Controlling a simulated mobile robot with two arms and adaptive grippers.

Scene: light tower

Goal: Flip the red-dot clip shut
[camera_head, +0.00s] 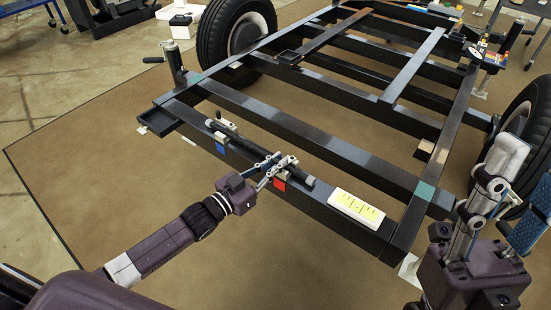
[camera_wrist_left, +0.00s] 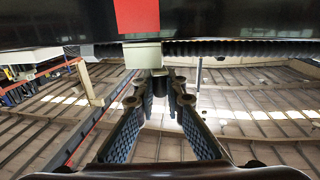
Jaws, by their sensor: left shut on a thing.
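The red marker (camera_head: 279,183) is a square on the front face of the black frame's front beam. It also shows at the top of the left wrist view (camera_wrist_left: 137,15). The small pale red-dot clip (camera_head: 291,161) sits on the beam just above it, beside a dark ribbed hose (camera_head: 250,146). In the left wrist view the clip's pale block (camera_wrist_left: 142,55) is at the fingertips. My left gripper (camera_head: 268,167) is shut on the clip, whose lid position is partly hidden by the fingers. My right gripper (camera_head: 488,189) points up at the right, away from the clip; its opening is unclear.
A blue marker (camera_head: 220,148) with another pale clip (camera_head: 224,118) is farther left on the beam. Wheels (camera_head: 236,30) flank the frame. The brown mat (camera_head: 80,150) at left is mostly clear.

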